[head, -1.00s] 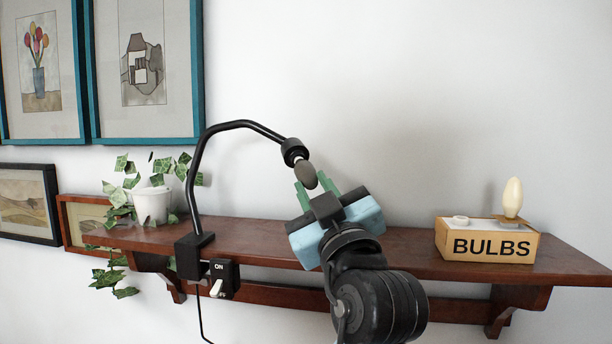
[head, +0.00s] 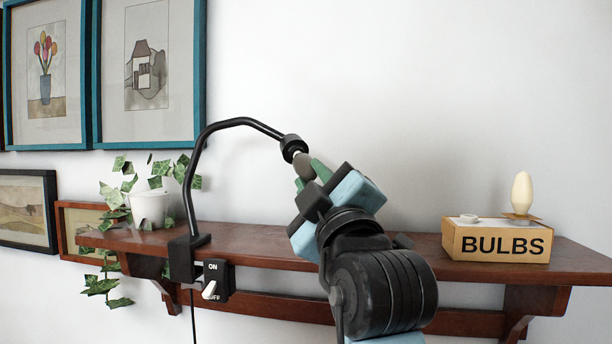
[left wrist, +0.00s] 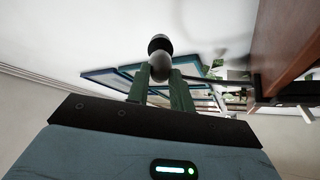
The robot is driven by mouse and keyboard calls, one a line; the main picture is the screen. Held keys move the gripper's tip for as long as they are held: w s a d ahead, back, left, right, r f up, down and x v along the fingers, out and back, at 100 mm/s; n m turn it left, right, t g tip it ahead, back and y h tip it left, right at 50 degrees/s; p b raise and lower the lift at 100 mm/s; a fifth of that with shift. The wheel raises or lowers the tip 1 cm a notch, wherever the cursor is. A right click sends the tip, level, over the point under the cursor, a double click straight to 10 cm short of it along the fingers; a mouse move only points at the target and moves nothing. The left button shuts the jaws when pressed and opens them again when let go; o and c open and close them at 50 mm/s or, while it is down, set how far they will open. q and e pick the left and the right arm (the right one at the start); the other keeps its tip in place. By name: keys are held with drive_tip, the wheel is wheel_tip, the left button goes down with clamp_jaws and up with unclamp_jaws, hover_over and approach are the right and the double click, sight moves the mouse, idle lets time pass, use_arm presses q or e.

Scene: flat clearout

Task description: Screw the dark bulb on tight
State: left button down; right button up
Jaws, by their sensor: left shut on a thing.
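The dark bulb (head: 302,164) hangs at the end of the black lamp's arm, under its round socket (head: 292,146). A pale strip of the bulb's base shows between socket and glass. My left gripper (head: 311,173) comes up from below right, its green fingers shut on the bulb. In the left wrist view the dark bulb (left wrist: 161,67) sits between the fingertips (left wrist: 162,77), in line with the socket (left wrist: 159,44). How deep the bulb sits in the socket I cannot tell. My right gripper is not in view.
The lamp is clamped to the wooden shelf (head: 400,252), beside an ON/OFF switch (head: 213,281) with its lever down. A BULBS box (head: 497,240) with a cream bulb (head: 522,192) stands at right. A potted ivy (head: 150,208) stands behind the lamp. The shelf's middle is clear.

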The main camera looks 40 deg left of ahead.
use_arm(q)
drive_tip(key=shift+r, duration=0.15)
drive_tip(key=c, duration=1.7)
unclamp_jaws()
drive_tip(key=o, duration=0.5)
drive_tip(key=shift+a, duration=0.15)
drive_tip(key=shift+o, duration=0.3)
drive_tip(key=shift+o, duration=0.4)
drive_tip(key=shift+o, duration=0.8)
